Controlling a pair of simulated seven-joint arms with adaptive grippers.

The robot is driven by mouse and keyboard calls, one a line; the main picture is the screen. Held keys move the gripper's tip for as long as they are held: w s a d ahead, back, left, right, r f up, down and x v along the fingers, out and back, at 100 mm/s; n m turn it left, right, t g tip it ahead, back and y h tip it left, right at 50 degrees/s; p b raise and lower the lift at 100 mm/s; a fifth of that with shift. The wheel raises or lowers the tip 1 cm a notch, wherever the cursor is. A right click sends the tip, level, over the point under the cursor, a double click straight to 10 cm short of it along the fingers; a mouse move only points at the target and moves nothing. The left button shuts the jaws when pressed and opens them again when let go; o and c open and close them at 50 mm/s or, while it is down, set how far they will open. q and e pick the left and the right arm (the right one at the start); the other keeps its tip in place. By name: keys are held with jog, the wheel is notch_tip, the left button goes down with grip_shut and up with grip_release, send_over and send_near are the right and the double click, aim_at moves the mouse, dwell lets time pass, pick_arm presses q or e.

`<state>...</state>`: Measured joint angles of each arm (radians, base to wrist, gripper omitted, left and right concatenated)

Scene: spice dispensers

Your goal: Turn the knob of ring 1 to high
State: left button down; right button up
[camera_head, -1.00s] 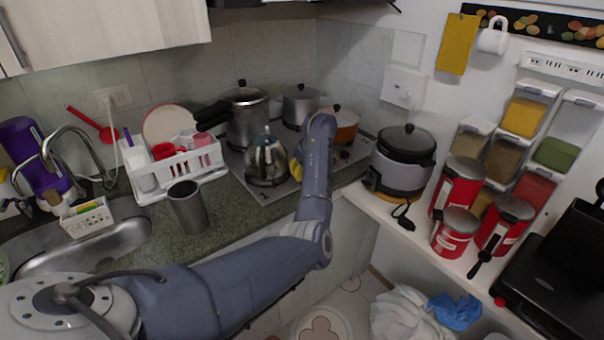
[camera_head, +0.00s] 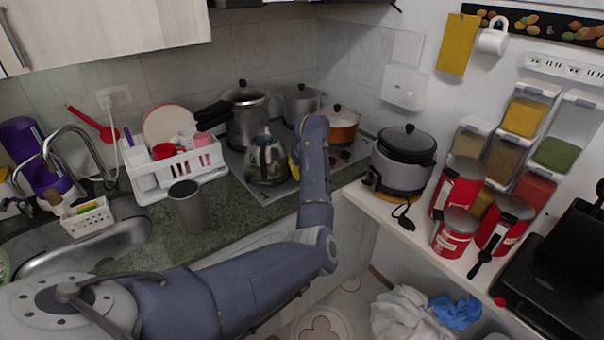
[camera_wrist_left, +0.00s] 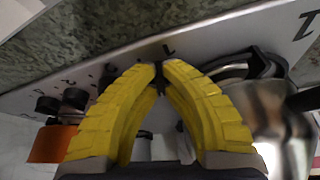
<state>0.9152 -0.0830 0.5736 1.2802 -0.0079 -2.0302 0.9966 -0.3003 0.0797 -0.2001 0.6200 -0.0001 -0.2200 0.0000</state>
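The cooktop (camera_wrist_left: 225,38) is a steel plate with printed marks; it also shows in the head view (camera_head: 238,162). In the left wrist view my left gripper (camera_wrist_left: 160,68) has its yellow fingertips almost together at the plate, beside a small printed mark. A small dark piece, apparently a knob (camera_wrist_left: 159,80), shows in the narrow gap between the fingers; its pointer and setting are hidden. Other black knobs (camera_wrist_left: 75,98) stand to the left. In the head view my left forearm hides most of the gripper. My right gripper is not in view.
A steel kettle (camera_head: 267,160) stands on the cooktop close to my gripper; it also shows in the left wrist view (camera_wrist_left: 270,110). An orange pot (camera_head: 342,128) stands behind my arm. A rice cooker (camera_head: 402,165) is to the right and a dish rack (camera_head: 180,172) to the left.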

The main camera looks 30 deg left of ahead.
pick_arm(q)
jog(key=shift+m, duration=0.6)
jog(key=shift+t, duration=0.3)
jog(key=c, duration=1)
grip_release()
jog(key=shift+a, duration=0.1)
jog(key=shift+c, duration=0.2)
jog(key=shift+n, duration=0.3)
